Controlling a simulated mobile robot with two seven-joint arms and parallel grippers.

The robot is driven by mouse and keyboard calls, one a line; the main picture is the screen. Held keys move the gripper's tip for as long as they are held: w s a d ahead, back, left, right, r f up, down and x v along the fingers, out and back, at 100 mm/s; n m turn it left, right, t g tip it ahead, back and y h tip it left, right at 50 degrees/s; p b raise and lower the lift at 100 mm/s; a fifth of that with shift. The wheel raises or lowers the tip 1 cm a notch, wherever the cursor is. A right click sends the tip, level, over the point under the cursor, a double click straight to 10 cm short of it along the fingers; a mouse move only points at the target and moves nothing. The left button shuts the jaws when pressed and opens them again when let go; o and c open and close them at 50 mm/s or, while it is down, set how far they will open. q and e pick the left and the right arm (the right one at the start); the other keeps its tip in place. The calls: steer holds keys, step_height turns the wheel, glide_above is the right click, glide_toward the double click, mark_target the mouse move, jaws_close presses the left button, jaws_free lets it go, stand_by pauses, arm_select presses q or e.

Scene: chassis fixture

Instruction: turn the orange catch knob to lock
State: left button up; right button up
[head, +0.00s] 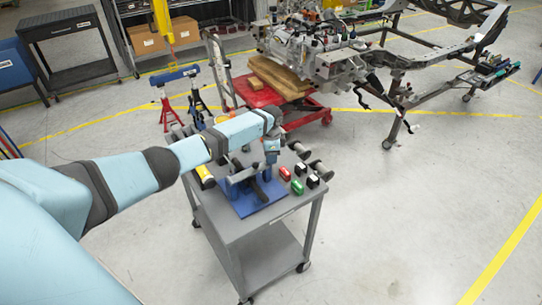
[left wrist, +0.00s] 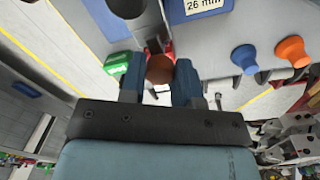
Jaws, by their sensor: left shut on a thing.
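My left gripper (head: 271,150) reaches over the grey cart's far side, beside the blue fixture. In the left wrist view, its two blue fingers (left wrist: 159,82) are closed on a round brown-orange knob (left wrist: 160,68), which looks shaded. A brighter orange knob (left wrist: 291,50) sticks out of a grey surface to the right, apart from the fingers, with a blue knob (left wrist: 243,56) beside it. I cannot tell how far any knob is turned. The fixture (head: 262,198) has a blue base and dark upright parts. My arm hides part of the cart. My right gripper is not in view.
The grey cart (head: 232,224) also carries red (head: 285,174), green (head: 297,187) and black blocks near its right edge, with dark cylinders behind. A "26 mm" label (left wrist: 203,6) shows in the wrist view. A red lift (head: 300,115) and chassis frame stand behind. Floor at right is clear.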

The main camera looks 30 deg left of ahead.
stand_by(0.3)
arm_select(q)
steer(key=o, duration=0.9)
steer(key=r, duration=0.7)
steer(key=r+b, duration=0.1)
steer(key=r, duration=0.6)
steer(key=shift+w+a, duration=0.15)
steer(key=shift+w, duration=0.05)
